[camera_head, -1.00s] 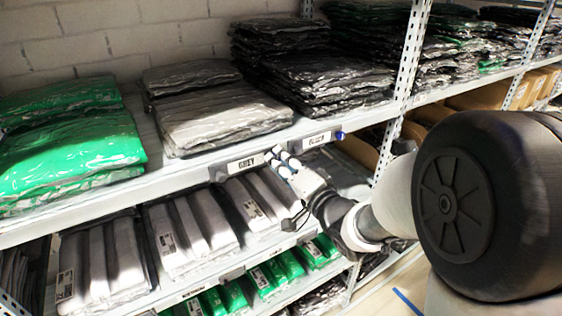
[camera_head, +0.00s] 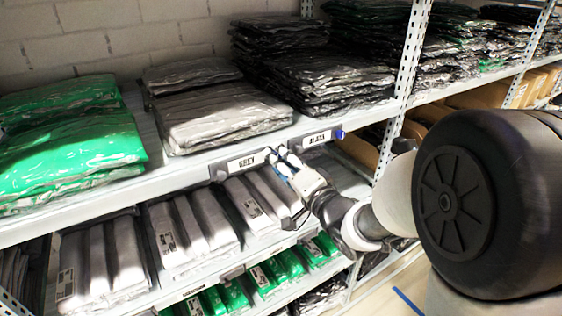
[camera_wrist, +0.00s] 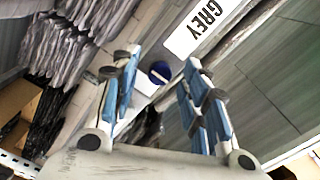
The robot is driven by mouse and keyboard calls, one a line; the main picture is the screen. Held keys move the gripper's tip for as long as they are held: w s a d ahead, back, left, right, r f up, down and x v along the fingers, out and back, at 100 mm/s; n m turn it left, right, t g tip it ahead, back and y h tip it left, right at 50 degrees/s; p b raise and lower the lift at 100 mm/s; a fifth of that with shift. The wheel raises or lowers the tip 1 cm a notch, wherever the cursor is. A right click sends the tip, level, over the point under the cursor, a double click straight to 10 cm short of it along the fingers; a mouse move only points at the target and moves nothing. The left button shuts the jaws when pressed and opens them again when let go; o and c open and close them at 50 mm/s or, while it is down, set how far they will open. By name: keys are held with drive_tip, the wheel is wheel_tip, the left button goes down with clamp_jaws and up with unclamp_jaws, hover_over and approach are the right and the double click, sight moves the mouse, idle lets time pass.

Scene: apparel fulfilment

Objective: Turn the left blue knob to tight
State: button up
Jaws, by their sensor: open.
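The left blue knob (camera_wrist: 160,72) shows in the wrist view as a small round blue cap on the shelf edge beside the GREY label (camera_wrist: 205,22). My gripper (camera_wrist: 157,78) is open, with its two blue-padded fingers on either side of the knob in that picture. I cannot tell whether either finger touches it. In the head view my gripper (camera_head: 279,157) is at the shelf edge, just right of the GREY label (camera_head: 247,162), and hides the left knob. Another blue knob (camera_head: 340,134) sits right of the BLACK label (camera_head: 317,138). The knob's tightness cannot be told.
Bagged grey garments (camera_head: 215,115), green ones (camera_head: 70,145) and dark ones (camera_head: 320,75) lie on the shelf above. Several folded packs (camera_head: 190,230) fill the shelf below. A perforated metal upright (camera_head: 408,60) stands right of my gripper. Floor shows at the lower right.

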drive_tip(key=v, duration=0.7)
drive_tip(key=shift+s+d, duration=0.15)
drive_tip(key=shift+s, duration=0.1)
drive_tip(key=s+d+f+n+g+h+b, duration=0.1)
drive_tip(key=s+d+f+g+h+b, duration=0.15)
drive_tip(key=d+h, duration=0.3)
drive_tip(key=s+d+f+n+g+h+b, duration=0.1)
drive_tip(key=s+d+f+h+b, duration=0.25)
drive_tip(key=d, duration=0.35)
drive_tip(key=s+f+n+g+b, duration=0.1)
drive_tip(key=s+f+n+g, duration=0.1)
drive_tip(key=s, duration=0.8)
drive_tip(key=s+f+n+g+h+b, duration=0.1)
drive_tip(key=s+f+g, duration=0.4)
drive_tip(key=s, duration=0.6)
drive_tip(key=shift+s+n+b, duration=0.25)
drive_tip(key=shift+n+b, duration=0.2)
drive_tip(key=shift+n, duration=0.05)
drive_tip(key=shift+f, duration=0.1)
